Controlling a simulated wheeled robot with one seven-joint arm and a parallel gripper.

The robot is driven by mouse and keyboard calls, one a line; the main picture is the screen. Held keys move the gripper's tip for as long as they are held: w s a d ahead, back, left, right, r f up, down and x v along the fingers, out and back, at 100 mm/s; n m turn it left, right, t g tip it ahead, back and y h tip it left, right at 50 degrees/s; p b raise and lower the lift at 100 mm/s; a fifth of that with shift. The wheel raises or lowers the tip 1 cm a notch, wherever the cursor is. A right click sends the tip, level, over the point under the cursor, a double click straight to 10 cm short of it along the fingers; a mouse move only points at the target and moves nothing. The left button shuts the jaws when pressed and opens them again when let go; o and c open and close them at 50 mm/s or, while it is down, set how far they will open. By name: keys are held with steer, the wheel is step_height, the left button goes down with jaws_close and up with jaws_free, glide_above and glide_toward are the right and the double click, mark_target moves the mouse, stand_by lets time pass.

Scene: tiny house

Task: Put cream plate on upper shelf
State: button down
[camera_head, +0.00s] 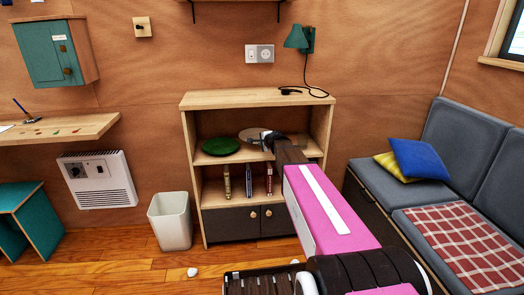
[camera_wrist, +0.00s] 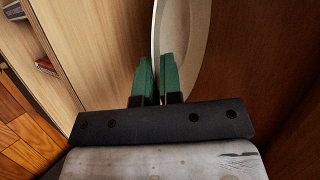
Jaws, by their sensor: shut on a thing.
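The cream plate (camera_wrist: 196,45) is held on edge between the green fingers of my gripper (camera_wrist: 158,80) in the wrist view. In the head view the plate (camera_head: 250,134) shows inside the upper compartment of the wooden shelf unit (camera_head: 190,150), right of a green plate. My gripper (camera_head: 268,137) is shut on the plate's near right edge. My pink arm reaches in from the lower right and hides part of the shelf. I cannot tell whether the plate touches the upper shelf board.
A green plate (camera_head: 221,146) lies on the upper shelf at left. Several books (camera_head: 248,181) stand on the shelf below. A lamp (camera_head: 297,37) hangs above, its cable on the unit's top. A bin (camera_head: 170,222) stands left, a sofa (camera_head: 468,140) right.

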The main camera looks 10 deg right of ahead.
mark_target(262, 154)
steer(key=shift+f, duration=2.1)
steer(key=c, duration=1.6)
jaws_free()
steer(key=shift+o, duration=0.2)
steer(key=v, duration=1.2)
steer(key=s+f+n+g+h, duration=0.2)
steer(key=s+f+n+g, duration=0.4)
steer(key=s, duration=0.8)
steer(key=s+f+n+g+h, duration=0.2)
steer(key=s+f+n+g, duration=0.3)
steer(key=s, duration=0.9)
step_height(262, 154, down, 5)
steer(key=a+n, duration=0.1)
steer(key=n, duration=0.2)
steer(key=shift+n+g, duration=0.3)
steer(key=shift+g, duration=0.1)
